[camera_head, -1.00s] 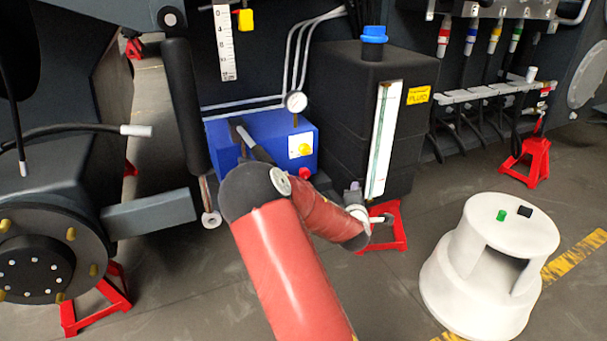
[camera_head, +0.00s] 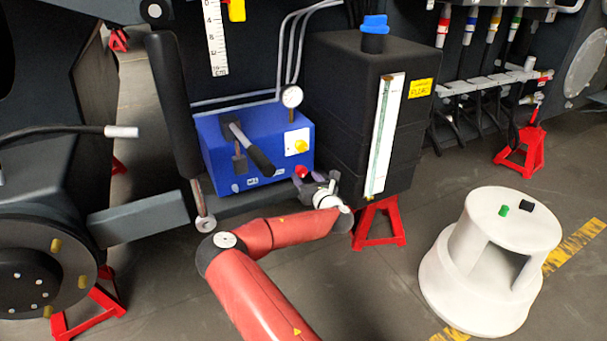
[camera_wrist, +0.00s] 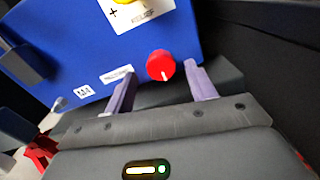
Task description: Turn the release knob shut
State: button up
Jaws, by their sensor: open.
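The red release knob (camera_head: 302,171) sits low on the right side of the blue pump box (camera_head: 225,150). In the wrist view the round red knob (camera_wrist: 160,65) has a short white mark at its lower edge. My gripper (camera_head: 312,180) is at the box's lower right corner, close to the knob. In the wrist view my gripper (camera_wrist: 160,82) has its two purple fingers apart, one on each side of the knob's lower part. The knob lies just beyond or between the fingertips. I cannot tell whether they touch it.
A black pump lever (camera_head: 250,150) slants across the box front. A yellow knob (camera_head: 300,146) is on a white label above. A black tank (camera_head: 345,120) stands close right, over a red stand (camera_head: 378,225). A white step stool (camera_head: 490,265) stands on the floor at right.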

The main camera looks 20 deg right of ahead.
jog(key=shift+w, duration=1.2)
jog(key=c, duration=1)
